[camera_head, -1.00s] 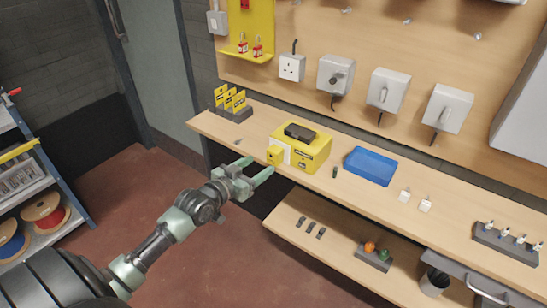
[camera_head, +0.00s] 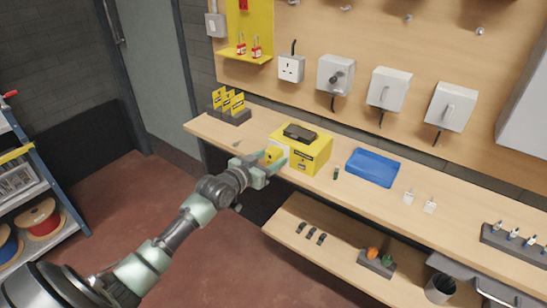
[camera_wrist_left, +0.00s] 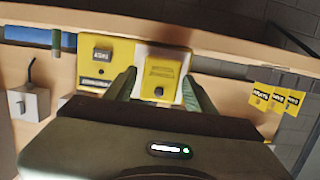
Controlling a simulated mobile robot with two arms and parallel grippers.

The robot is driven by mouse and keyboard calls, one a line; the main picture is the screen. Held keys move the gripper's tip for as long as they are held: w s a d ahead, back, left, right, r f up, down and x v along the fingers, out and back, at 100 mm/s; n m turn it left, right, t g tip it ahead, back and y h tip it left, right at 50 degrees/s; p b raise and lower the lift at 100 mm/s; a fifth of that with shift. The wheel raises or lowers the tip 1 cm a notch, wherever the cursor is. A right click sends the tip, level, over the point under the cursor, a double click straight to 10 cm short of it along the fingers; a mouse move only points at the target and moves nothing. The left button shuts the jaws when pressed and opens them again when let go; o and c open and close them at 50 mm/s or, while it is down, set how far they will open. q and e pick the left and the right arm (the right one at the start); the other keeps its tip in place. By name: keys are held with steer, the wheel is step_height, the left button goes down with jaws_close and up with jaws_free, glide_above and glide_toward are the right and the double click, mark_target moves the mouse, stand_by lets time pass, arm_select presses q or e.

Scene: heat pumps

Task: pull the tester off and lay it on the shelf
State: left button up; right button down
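The tester (camera_head: 272,154) is a small yellow block at the left front of the yellow box (camera_head: 309,154) on the bench. In the left wrist view the tester (camera_wrist_left: 161,75) sits against a white panel (camera_wrist_left: 193,62) on the box's face. My left gripper (camera_head: 269,163) is at the tester. Its two fingers stand on either side of the tester in the left wrist view (camera_wrist_left: 159,88), with gaps, so it is open. The lower shelf (camera_head: 340,263) is under the bench. My right gripper is not in view.
On the bench (camera_head: 330,190) are a blue tray (camera_head: 373,167), a rack of yellow cards (camera_head: 230,107) and two small white tags. A black device (camera_head: 300,133) lies on the box. The shelf holds small black parts (camera_head: 311,232) and a block with orange and green knobs (camera_head: 377,258); its middle is clear.

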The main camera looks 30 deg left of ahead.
arm_select(q)
jaws_close()
steer(key=shift+s, duration=0.1)
steer(key=shift+f+p+v, duration=0.25)
steer(key=shift+p+v, duration=0.7)
steer(key=shift+v, duration=0.3)
steer(key=shift+f+p+v, duration=0.25)
steer(key=shift+p+v, duration=0.35)
steer(key=shift+v, duration=0.55)
steer(key=shift+f+p+v, duration=0.2)
steer(key=shift+p+v, duration=0.4)
steer(key=shift+v, duration=0.55)
